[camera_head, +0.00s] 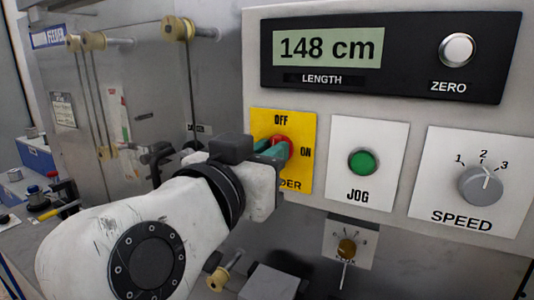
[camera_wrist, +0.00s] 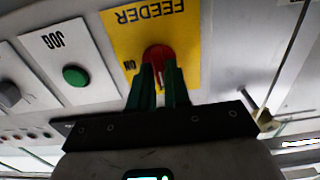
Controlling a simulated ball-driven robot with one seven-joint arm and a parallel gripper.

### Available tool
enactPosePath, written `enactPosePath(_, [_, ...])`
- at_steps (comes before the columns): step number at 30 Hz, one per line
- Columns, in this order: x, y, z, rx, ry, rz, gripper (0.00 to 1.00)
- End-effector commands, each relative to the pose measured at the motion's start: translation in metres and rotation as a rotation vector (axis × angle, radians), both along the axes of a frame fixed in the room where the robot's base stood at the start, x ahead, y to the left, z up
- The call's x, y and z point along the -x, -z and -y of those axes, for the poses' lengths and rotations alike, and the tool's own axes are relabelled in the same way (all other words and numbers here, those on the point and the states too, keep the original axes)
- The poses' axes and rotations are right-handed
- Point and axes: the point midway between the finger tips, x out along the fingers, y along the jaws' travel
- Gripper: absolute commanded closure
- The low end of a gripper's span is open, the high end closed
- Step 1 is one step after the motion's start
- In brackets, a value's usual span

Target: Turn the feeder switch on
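The feeder switch is a red rotary knob (camera_head: 285,146) on a yellow plate (camera_head: 299,122) marked OFF at the top and ON at the right. In the wrist view the red knob (camera_wrist: 158,56) shows between and beyond my green fingertips. My gripper (camera_head: 270,150) is at the knob, its two fingers around the knob's sides and close together, seemingly closed on it. My gripper (camera_wrist: 160,80) hides much of the knob, so its pointing direction is hard to tell.
Right of the switch are a green JOG button (camera_head: 363,162) and a grey SPEED dial (camera_head: 481,185). Above is a length display (camera_head: 328,47) reading 148 cm with a ZERO button (camera_head: 457,50). Below hangs a small key switch (camera_head: 347,248). Rollers (camera_head: 178,29) stand at the left.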

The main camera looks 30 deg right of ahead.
Motion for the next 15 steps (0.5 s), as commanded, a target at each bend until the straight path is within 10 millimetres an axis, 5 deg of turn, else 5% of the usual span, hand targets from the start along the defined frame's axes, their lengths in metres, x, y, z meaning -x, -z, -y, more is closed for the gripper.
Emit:
enactPosePath(5, [0.0001,0.0,-0.0001,0.0,0.0,0.0,1.0])
enactPosePath(15, [0.0001,0.0007,-0.0002,-0.004,0.0,0.006,1.0])
